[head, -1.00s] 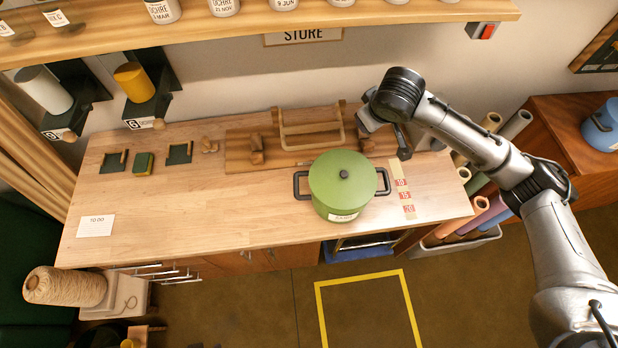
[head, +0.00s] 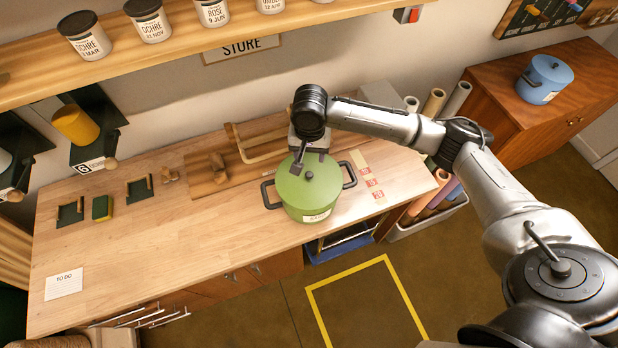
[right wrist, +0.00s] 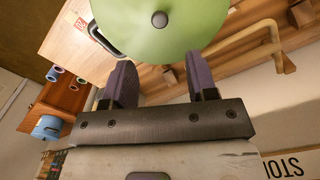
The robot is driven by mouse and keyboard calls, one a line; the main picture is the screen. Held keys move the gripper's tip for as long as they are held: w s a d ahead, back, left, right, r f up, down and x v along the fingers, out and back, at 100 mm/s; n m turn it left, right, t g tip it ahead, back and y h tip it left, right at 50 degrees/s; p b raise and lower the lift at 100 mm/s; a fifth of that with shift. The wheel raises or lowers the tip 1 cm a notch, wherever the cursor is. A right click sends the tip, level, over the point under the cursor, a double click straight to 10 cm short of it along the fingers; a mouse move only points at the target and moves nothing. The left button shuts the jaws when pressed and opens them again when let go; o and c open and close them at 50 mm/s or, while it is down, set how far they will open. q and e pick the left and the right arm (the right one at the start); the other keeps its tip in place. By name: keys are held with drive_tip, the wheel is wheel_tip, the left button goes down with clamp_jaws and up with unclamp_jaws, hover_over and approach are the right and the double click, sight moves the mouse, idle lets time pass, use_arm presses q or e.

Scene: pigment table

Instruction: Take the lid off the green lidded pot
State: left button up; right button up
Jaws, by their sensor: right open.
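The green lidded pot (head: 307,200) stands upright on the wooden table near its right end, with a dark handle on each side. Its green lid (head: 309,188) is on it, with a small dark knob (head: 309,175) in the middle. My right gripper (head: 301,158) is over the far side of the lid, short of the knob. In the right wrist view the right gripper's fingers (right wrist: 163,88) are apart with nothing between them, and the lid (right wrist: 165,30) and knob (right wrist: 160,19) lie beyond the fingertips. My left gripper is not in view.
A wooden rack (head: 225,175) lies on the table behind the pot. A tape strip with red marks (head: 368,178) is right of the pot. A shelf of jars (head: 200,35) runs above. A blue pot (head: 545,78) stands on the side cabinet. The table's front left is mostly clear.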

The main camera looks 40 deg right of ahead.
hover_over(309, 174)
drive_tip(key=f, duration=0.4)
drive_tip(key=shift+w+d, duration=0.15)
drive_tip(key=shift+d, duration=0.1)
drive_tip(key=shift+a+f+p, duration=0.2)
drive_tip(key=shift+f+p, duration=0.25)
drive_tip(key=shift+f, duration=2.2)
drive_tip(key=shift+c, duration=0.5)
clamp_jaws()
